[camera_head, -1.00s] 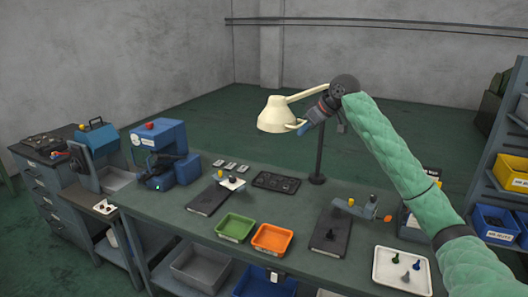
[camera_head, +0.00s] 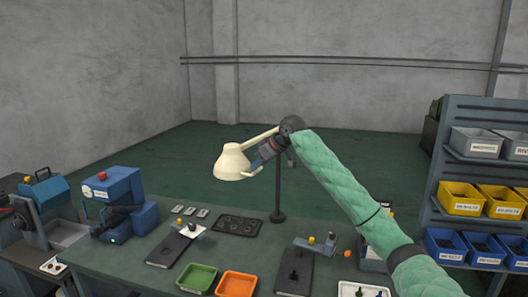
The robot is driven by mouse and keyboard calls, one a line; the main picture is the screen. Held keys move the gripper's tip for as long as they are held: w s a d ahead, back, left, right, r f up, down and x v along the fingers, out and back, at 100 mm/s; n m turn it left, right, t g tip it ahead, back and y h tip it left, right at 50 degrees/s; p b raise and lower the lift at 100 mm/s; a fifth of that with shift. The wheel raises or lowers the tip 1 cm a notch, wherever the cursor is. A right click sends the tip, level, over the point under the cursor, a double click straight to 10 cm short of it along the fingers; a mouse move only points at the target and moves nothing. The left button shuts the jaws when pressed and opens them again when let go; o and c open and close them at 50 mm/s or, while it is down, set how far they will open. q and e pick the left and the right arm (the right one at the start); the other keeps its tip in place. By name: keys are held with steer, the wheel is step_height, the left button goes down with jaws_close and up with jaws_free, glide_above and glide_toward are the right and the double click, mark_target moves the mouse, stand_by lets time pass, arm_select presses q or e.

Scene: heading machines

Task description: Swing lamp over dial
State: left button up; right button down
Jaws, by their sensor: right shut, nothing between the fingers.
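The desk lamp has a cream shade (camera_head: 232,163) on a cream arm, carried by a dark upright post (camera_head: 279,190) at the bench's far edge. My right gripper (camera_head: 256,168) is shut, right beside the shade's right side; I cannot tell whether it touches. My right arm, in a green quilted sleeve, reaches in from the lower right. A dark plate with round marks (camera_head: 237,225) lies below the shade. Two grey measuring fixtures stand on dark bases, left (camera_head: 176,245) and right (camera_head: 294,272). I cannot tell which thing is the dial. My left gripper is out of view.
The green bench (camera_head: 140,262) holds a green bin (camera_head: 198,278), an orange bin (camera_head: 236,284), a blue machine (camera_head: 122,205) and a white tray (camera_head: 362,289). A shelf rack with yellow and blue bins (camera_head: 460,198) stands at the right. The air above the bench's left half is clear.

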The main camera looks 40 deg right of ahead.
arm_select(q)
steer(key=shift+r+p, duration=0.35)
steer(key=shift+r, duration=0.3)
arm_select(e)
steer(key=shift+x, duration=1.05)
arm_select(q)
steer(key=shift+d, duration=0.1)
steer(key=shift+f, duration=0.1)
